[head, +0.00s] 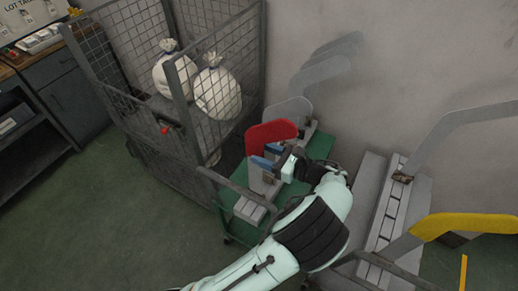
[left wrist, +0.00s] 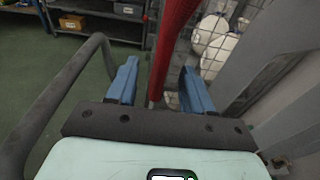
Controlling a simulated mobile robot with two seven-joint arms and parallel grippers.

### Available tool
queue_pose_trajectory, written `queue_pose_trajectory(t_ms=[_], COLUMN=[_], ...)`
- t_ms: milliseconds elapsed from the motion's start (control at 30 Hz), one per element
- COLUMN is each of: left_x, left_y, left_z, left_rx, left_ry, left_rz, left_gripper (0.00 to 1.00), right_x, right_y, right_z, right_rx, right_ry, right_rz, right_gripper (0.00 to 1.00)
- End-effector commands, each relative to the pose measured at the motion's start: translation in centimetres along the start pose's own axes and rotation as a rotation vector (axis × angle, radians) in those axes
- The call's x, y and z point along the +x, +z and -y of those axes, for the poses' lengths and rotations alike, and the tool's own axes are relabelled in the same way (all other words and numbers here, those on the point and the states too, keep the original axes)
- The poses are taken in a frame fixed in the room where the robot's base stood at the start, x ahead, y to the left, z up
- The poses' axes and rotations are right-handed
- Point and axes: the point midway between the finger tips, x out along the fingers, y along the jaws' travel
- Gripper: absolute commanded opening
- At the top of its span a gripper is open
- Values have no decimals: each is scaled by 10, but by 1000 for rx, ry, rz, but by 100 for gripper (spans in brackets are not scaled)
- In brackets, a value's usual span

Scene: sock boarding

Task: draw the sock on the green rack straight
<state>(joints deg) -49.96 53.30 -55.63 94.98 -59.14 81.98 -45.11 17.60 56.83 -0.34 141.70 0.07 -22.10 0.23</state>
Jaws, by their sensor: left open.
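A red sock (head: 271,135) sits on an upright grey board on the green rack (head: 319,147). It covers the board's upper end; my gripper partly hides its lower edge. My left gripper (head: 268,157) is at the sock's lower right side, with its blue fingers apart. In the left wrist view the left gripper (left wrist: 160,88) is open, and the red sock (left wrist: 172,45) shows edge-on between the fingers, not gripped. I cannot tell whether a finger touches it. My right gripper is not in view.
A wire cage cart (head: 128,62) with white sacks stands left of the rack. A grey rack (head: 385,222) on the right holds a board with a yellow sock (head: 465,225). The green floor at lower left is clear.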

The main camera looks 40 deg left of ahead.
Motion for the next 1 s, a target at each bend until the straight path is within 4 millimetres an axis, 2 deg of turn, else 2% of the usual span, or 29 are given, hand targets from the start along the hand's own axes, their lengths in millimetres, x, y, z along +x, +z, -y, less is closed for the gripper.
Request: queue_pose_trajectory(t_ms=[600, 1000], left_x=[-61, -67], left_y=[-5, -8], left_z=[1, 0], left_rx=[-2, -1], left_ry=[-1, 0], left_rz=[1, 0], left_gripper=[51, 51], right_x=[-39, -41], right_y=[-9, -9], right_z=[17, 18], right_rx=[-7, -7], right_ry=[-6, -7], right_rz=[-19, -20], right_gripper=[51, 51])
